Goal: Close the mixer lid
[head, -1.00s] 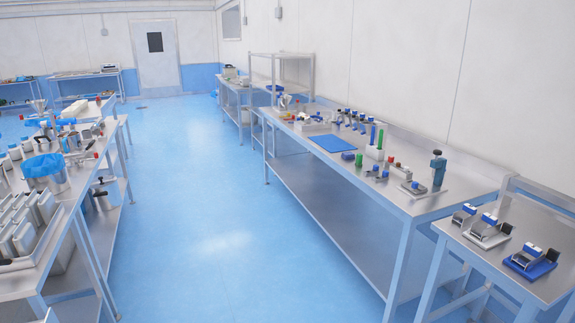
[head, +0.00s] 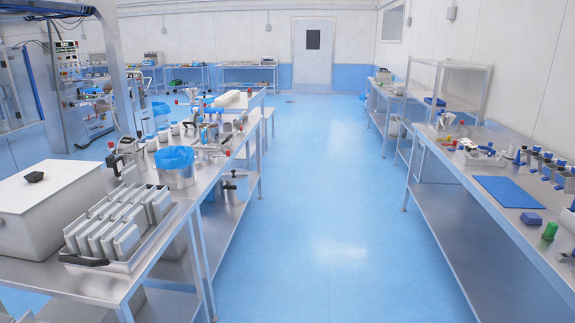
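I cannot pick out a mixer or its lid for certain in the head view. A large pale box (head: 45,225) with a black knob on its flat top stands at the left front; its top looks shut. Farther back, a tall machine (head: 68,62) with a control panel stands at the left, partly hidden by a grey metal frame (head: 112,50). Neither of my grippers is in view.
The left steel table (head: 195,205) holds a rack of metal moulds (head: 120,225), a steel pot with a blue liner (head: 175,165) and several tools. The right bench (head: 440,150) holds a blue mat (head: 508,191). The blue floor aisle (head: 315,200) between them is clear.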

